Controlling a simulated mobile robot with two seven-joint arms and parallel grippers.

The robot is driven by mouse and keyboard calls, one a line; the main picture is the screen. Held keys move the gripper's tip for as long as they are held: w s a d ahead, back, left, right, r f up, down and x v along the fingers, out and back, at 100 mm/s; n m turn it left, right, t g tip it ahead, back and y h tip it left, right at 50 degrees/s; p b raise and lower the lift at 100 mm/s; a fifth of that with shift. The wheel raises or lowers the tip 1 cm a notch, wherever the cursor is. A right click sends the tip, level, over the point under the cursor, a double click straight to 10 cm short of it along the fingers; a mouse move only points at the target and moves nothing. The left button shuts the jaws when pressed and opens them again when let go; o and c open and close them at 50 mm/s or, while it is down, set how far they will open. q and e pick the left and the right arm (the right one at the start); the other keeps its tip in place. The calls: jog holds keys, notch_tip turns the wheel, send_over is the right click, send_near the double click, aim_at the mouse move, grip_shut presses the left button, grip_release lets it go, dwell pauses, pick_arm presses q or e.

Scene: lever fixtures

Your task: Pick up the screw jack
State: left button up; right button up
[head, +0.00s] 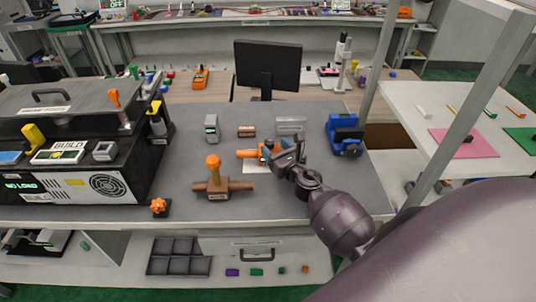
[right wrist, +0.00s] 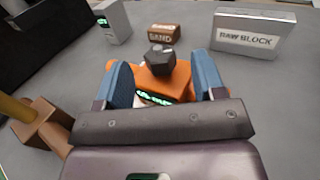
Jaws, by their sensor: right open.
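An orange object with a dark six-sided top, which looks like the screw jack (head: 247,154), lies on the grey bench top. In the right wrist view the orange body (right wrist: 150,78) sits between the two blue fingers of my right gripper (right wrist: 161,72). The fingers are open on either side of it; whether they touch it I cannot tell. In the head view my right gripper (head: 272,152) reaches in from the right and hides part of the orange body. Its lower part is hidden behind the gripper in the wrist view. My left gripper is not in view.
A brown fixture with an orange knob (head: 213,180) stands left of the gripper. Behind are a brown SAND block (head: 246,131), a grey RAW BLOCK box (head: 290,125) and a grey device (head: 211,128). A blue vice-like thing (head: 345,135) stands right.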

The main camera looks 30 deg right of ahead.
aim_at(272, 145)
jog(key=shift+w+f, duration=0.1)
jog(key=shift+w, duration=1.4)
grip_shut()
